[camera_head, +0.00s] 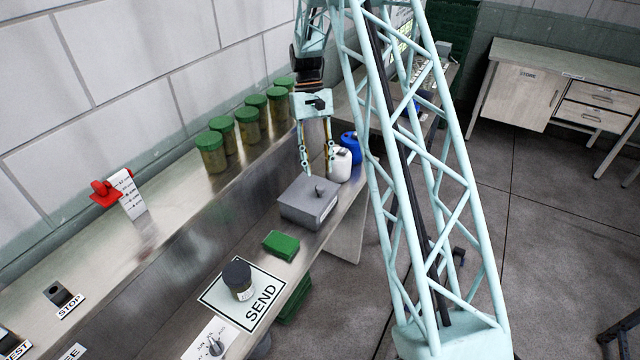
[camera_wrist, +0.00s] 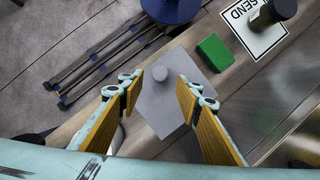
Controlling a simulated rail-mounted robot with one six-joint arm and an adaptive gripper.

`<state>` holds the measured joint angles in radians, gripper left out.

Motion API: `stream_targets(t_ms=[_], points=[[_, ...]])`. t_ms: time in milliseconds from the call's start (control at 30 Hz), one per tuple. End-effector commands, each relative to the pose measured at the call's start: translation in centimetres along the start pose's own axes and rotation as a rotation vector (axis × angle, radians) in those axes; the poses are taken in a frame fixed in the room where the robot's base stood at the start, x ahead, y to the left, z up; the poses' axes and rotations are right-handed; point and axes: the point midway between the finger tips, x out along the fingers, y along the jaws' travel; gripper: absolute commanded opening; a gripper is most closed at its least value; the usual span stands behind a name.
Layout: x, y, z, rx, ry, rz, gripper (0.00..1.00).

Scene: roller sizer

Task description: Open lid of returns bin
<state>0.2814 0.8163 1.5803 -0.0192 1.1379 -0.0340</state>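The returns bin appears to be the grey square box (camera_head: 305,212) on the metal bench; I read no label on it. Its lid is shut and has a small round knob (camera_head: 320,191) on top. In the wrist view the grey lid (camera_wrist: 160,110) lies below my fingers, with its knob (camera_wrist: 159,74) showing between the fingertips. My gripper (camera_head: 317,173) is open and empty, pointing down just above and behind the bin in the head view. It also shows in the wrist view (camera_wrist: 160,84), its two fingers well apart. I cannot tell the exact height above the knob.
White (camera_head: 340,163) and blue (camera_head: 351,147) jugs stand close behind the bin. A green block (camera_head: 281,245) and a dark-lidded jar (camera_head: 238,279) on the SEND mat (camera_head: 263,309) are in front. Several green-lidded jars (camera_head: 212,152) line the shelf at left.

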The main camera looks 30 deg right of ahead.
Motion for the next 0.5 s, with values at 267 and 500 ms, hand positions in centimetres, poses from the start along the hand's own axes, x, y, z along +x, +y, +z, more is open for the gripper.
stream_targets(t_ms=[267,500], points=[[3.7,0.0,0.1,0.0,-0.002,0.0,0.32],[5.8,0.0,0.0,0.0,-0.001,0.0,0.32]])
